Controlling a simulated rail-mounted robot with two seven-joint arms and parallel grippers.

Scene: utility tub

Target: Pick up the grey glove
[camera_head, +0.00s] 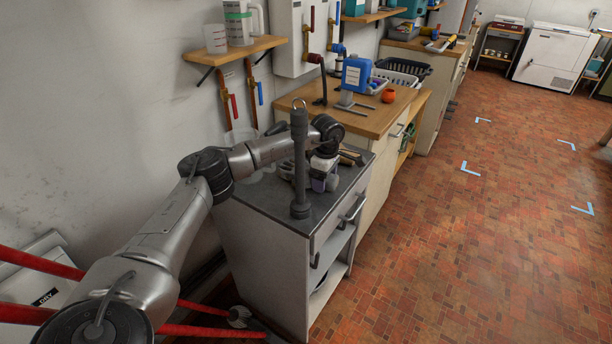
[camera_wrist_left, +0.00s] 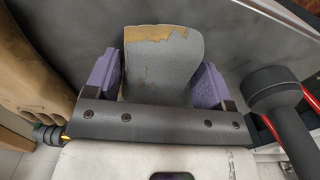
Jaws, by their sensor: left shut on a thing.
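The grey glove (camera_wrist_left: 165,65) shows in the left wrist view as a grey piece with a worn tan patch along its far edge. It sits between the two purple fingers of my left gripper (camera_wrist_left: 160,82), which is shut on it. In the head view my left gripper (camera_head: 325,184) is low over the dark top of the near cabinet, fingers pointing down. The glove is hard to make out there, and I cannot tell whether it still touches the top. My right gripper is not in view.
A tall dark grey cylinder with a ring on top (camera_head: 300,170) stands upright close beside the gripper; it also shows in the wrist view (camera_wrist_left: 285,110). The near cabinet top (camera_head: 262,203) is clear at its front left. A wooden counter (camera_head: 375,122) with a blue container (camera_head: 356,75) lies behind.

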